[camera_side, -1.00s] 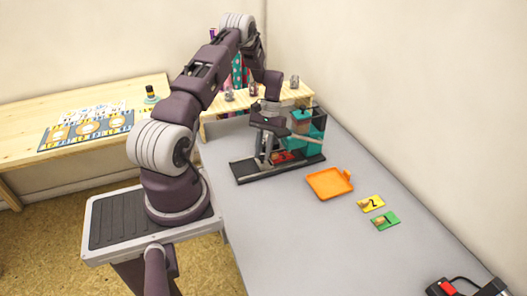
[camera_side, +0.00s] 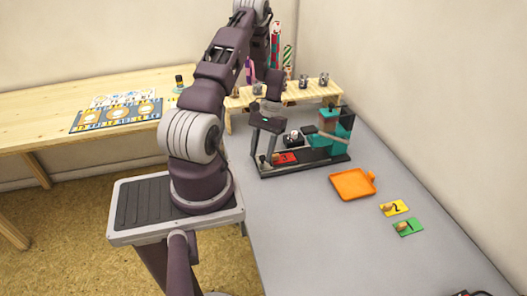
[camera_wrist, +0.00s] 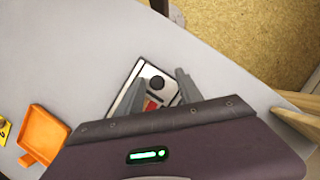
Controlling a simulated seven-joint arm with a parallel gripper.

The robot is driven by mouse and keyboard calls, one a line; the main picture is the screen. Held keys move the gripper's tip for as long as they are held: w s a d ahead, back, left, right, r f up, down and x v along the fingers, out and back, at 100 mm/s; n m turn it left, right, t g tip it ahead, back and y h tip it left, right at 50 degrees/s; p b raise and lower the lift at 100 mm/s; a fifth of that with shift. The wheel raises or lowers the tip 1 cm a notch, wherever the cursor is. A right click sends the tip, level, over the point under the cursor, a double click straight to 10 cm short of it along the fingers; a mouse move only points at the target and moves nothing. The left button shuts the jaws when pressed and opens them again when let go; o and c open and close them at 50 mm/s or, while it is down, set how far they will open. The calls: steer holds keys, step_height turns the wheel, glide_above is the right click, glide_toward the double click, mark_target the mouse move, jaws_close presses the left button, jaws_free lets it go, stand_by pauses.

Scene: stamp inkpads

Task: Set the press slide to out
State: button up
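The stamp press has a dark flat base (camera_side: 318,163) with a teal press body (camera_side: 338,130) at its right end. A red part (camera_side: 286,157), apparently on the slide, lies near the left end of the base; it also shows in the wrist view (camera_wrist: 151,104). My gripper (camera_side: 264,160) is low over the left end of the base. In the wrist view my gripper's fingers (camera_wrist: 156,92) are spread apart, with the red part and a round dark knob (camera_wrist: 158,83) between them. I cannot tell whether a finger touches the slide.
An orange tray (camera_side: 353,184) lies right of the press, with a yellow card (camera_side: 394,208) and a green card (camera_side: 408,228) beyond it. A small dark block with a silver knob (camera_side: 293,138) stands behind the base. A wooden shelf (camera_side: 300,95) bears several small silver items.

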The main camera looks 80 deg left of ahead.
steer(key=v, duration=0.7)
stand_by(0.4)
steer(key=w+d+r+m+t+y, duration=0.2)
steer(key=w+d+r, duration=0.1)
steer(key=d+r, duration=0.75)
steer(key=w+d+r+m+t+y, duration=0.2)
steer(key=w+d+r+m, duration=0.1)
steer(key=d+r, duration=0.75)
steer(key=s+d+r+m+t, duration=0.2)
steer(key=s+d+r, duration=0.1)
steer(key=s+d, duration=0.3)
steer(key=s+d+r+m+t, duration=0.2)
steer(key=s+d+r, duration=0.1)
steer(key=s+d, duration=0.3)
steer(key=shift+s+d+r+t+h, duration=0.15)
steer(key=shift+s+r+t+h, duration=0.15)
steer(key=shift+s+t+h, duration=0.15)
